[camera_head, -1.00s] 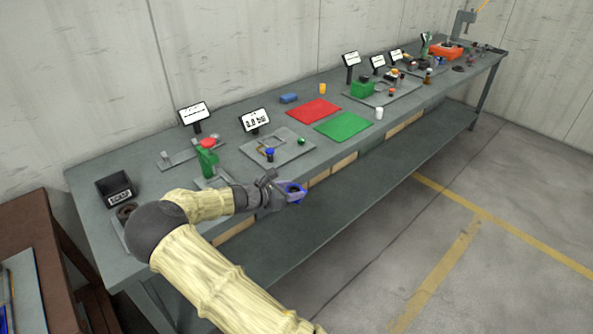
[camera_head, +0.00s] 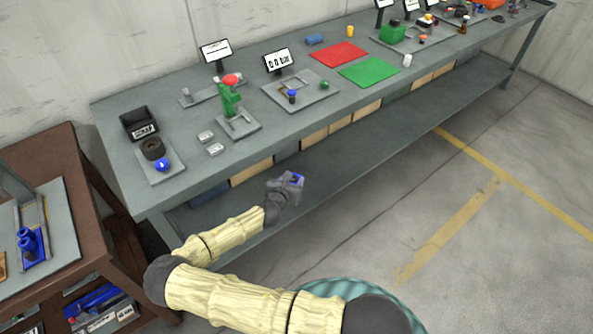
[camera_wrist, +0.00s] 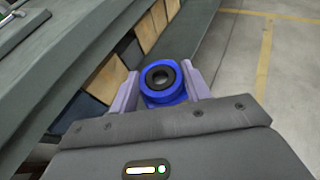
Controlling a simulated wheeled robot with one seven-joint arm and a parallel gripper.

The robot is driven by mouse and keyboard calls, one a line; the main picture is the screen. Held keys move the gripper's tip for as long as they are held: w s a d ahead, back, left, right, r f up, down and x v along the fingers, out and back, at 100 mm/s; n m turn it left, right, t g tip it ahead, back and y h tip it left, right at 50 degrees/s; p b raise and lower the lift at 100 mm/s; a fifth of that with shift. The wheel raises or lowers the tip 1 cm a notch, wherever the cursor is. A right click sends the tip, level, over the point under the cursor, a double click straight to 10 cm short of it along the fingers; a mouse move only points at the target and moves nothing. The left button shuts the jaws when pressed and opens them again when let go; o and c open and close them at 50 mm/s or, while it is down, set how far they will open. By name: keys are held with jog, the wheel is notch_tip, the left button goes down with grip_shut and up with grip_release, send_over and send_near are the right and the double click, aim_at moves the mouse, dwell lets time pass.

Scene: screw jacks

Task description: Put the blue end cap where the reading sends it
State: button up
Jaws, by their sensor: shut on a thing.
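My gripper (camera_head: 291,182) is shut on the blue end cap, off the front edge of the bench and below its top. In the wrist view the blue end cap (camera_wrist: 162,82) sits between the two fingers, with a dark ring and hole facing the camera. A gauge display (camera_head: 278,61) on the bench appears to read 0.0 bar. A red mat (camera_head: 339,54) and a green mat (camera_head: 369,72) lie flat and bare on the bench. A black bin labelled SCRAP (camera_head: 140,123) stands at the bench's left end.
A green jack with a red top (camera_head: 230,95) stands on the grey bench (camera_head: 290,128). A plate with a black ring and blue knob (camera_head: 162,166) lies at the left end. A brown side table (camera_head: 75,222) stands at left. Floor at right is clear.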

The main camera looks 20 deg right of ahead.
jog(key=shift+s+a+f+n+t+y, duration=0.15)
jog(key=shift+s+n+t+y, duration=0.15)
jog(key=shift+n+y, duration=0.2)
jog(key=shift+s+a+f+n+t+y, duration=0.1)
jog(key=shift+s+n+t+y, duration=0.2)
jog(key=shift+n+y, duration=0.2)
jog(key=s+a+r+n+t+y, duration=0.1)
jog(key=s+a+r+n+y, duration=0.1)
jog(key=s+r+n+y, duration=0.2)
jog(key=shift+s+a+r+n+y, duration=0.35)
jog(key=shift+s+n+y, duration=0.25)
jog(key=shift+y, duration=0.4)
